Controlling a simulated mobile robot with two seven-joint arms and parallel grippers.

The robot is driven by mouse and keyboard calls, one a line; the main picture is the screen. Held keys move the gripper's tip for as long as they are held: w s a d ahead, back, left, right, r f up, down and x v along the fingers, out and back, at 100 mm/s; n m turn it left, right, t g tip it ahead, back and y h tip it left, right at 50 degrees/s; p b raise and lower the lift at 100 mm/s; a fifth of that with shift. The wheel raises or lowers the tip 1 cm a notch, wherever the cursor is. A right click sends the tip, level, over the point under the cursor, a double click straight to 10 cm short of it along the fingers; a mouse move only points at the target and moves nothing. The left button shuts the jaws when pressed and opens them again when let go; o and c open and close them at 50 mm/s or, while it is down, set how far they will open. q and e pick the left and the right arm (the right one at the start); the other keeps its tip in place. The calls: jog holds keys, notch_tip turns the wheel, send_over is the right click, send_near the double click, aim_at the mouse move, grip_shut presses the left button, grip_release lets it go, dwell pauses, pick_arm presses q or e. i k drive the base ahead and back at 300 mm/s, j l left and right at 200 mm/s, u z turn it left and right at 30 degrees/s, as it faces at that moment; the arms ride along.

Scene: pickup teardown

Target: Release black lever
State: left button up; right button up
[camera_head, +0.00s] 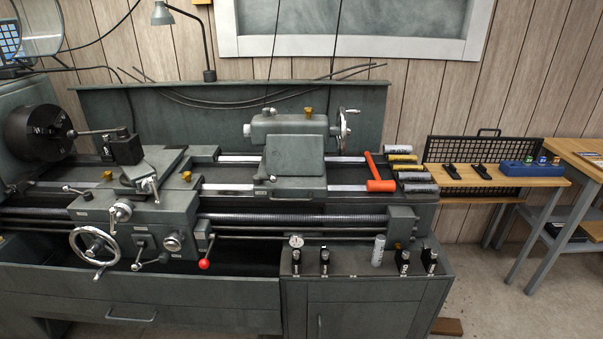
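A grey lathe (250,285) fills the left and middle of the head view. Several levers show on it, and I cannot tell which one the task names. A dark-handled lever (95,132) sticks out to the left from the black tool post (126,149), towards the chuck. A small lever with a black knob (138,266) is on the carriage front. Beside it, to the right, a longer lever ends in a red knob (204,264). Neither of my grippers is in view.
The chuck (37,132) is at left, the tailstock (293,152) mid-bed. An orange hammer (379,185) and several cylinders (411,168) lie at the right bed end. Small tools and a white cylinder (378,250) stand on the front cabinet. A wooden shelf (510,181) is at right.

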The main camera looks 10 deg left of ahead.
aim_at(122, 131)
jog(key=j+u, duration=0.3)
jog(key=u, duration=0.2)
jog(key=i+j+u, duration=0.2)
jog(key=u, duration=0.25)
jog(key=i+j+u, duration=0.15)
jog(key=j+u, duration=0.15)
jog(key=u, duration=0.2)
